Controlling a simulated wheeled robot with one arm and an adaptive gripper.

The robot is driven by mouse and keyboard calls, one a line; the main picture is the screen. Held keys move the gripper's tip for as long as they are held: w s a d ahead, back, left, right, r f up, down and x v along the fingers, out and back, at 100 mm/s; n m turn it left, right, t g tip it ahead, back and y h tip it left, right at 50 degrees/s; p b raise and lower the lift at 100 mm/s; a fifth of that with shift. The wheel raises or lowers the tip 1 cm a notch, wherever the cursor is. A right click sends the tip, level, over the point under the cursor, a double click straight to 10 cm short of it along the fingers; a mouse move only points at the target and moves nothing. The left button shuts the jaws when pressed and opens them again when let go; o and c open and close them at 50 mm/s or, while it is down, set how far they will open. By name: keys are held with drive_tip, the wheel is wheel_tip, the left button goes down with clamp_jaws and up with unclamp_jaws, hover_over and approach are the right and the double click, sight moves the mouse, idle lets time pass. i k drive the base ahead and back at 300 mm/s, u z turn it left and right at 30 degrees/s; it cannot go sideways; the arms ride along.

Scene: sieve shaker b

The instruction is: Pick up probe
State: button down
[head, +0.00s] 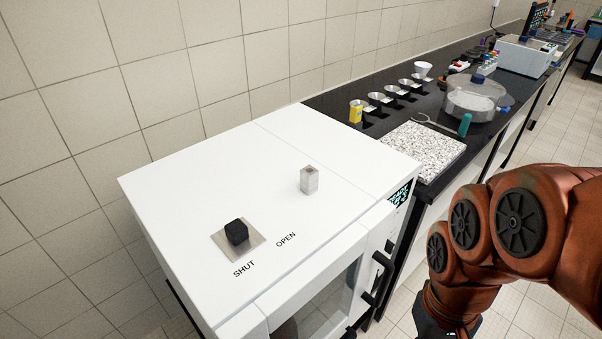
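I cannot tell for sure which thing is the probe. A teal handle-like piece (465,125) stands upright at the right edge of the speckled slab on the dark counter. A thin pale cord or rod (436,124) curves close to its left. They may belong together, but I cannot tell if they are joined. My arm comes in at the lower right and bends down, well in front of the counter. Only a dark end part of it shows at the bottom edge. My gripper's fingers are out of the frame.
A white cabinet (190,195) fills the front, with a black knob (236,232) by "SHUT" and a small grey block (309,180) on top. Behind are the speckled slab (415,148), a yellow container (356,112), several small cups, a round clear-walled vessel (474,100) and a white instrument (525,57).

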sight(356, 112)
drive_tip(key=z, duration=0.55)
drive_tip(key=k, duration=1)
drive_tip(key=u, duration=1.05)
drive_tip(key=i, duration=0.5)
drive_tip(key=z, duration=1.8)
drive_tip(key=i, duration=2.2)
